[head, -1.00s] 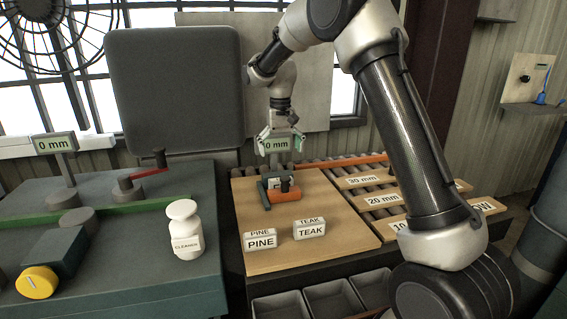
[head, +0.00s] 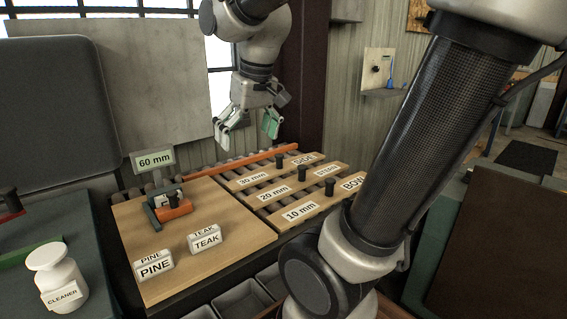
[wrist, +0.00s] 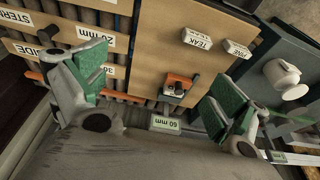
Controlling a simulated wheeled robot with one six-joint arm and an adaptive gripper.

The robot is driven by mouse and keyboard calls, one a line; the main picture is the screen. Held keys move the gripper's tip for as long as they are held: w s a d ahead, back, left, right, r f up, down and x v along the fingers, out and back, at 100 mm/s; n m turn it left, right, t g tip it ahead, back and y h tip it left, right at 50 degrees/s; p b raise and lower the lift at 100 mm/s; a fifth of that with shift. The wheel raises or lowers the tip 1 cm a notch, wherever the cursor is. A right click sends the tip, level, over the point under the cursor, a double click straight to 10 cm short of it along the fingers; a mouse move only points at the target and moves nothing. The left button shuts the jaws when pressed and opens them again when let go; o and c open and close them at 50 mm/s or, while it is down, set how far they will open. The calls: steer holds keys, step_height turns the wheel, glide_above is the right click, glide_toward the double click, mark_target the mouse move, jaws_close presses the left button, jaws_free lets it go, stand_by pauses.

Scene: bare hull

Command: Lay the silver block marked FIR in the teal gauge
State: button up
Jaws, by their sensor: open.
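The teal gauge (head: 153,209) stands at the back of the wooden board, with an orange slide (head: 174,211) and a black knob. Its display (head: 153,159) reads 60 mm. A small pale piece (head: 165,196) shows between the teal and orange parts; I cannot read a mark on it. The gauge also shows in the wrist view, around its orange slide (wrist: 178,81). No block with a readable FIR mark is in view. My gripper (head: 246,132) is open and empty, raised behind and right of the gauge, apart from it.
Silver blocks marked PINE (head: 154,266) and TEAK (head: 206,239) sit on the wooden board (head: 180,285). Labelled boards with black knobs, such as the 20 mm board (head: 285,188), lie to the right on rollers. A white cleaner bottle (head: 58,279) stands at left. Bins (head: 240,300) are in front.

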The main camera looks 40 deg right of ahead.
steer(key=s+d+f+t, duration=0.1)
steer(key=s+d+f, duration=0.1)
steer(key=s, duration=0.8)
steer(key=shift+s+f, duration=0.2)
steer(key=shift+f, duration=0.65)
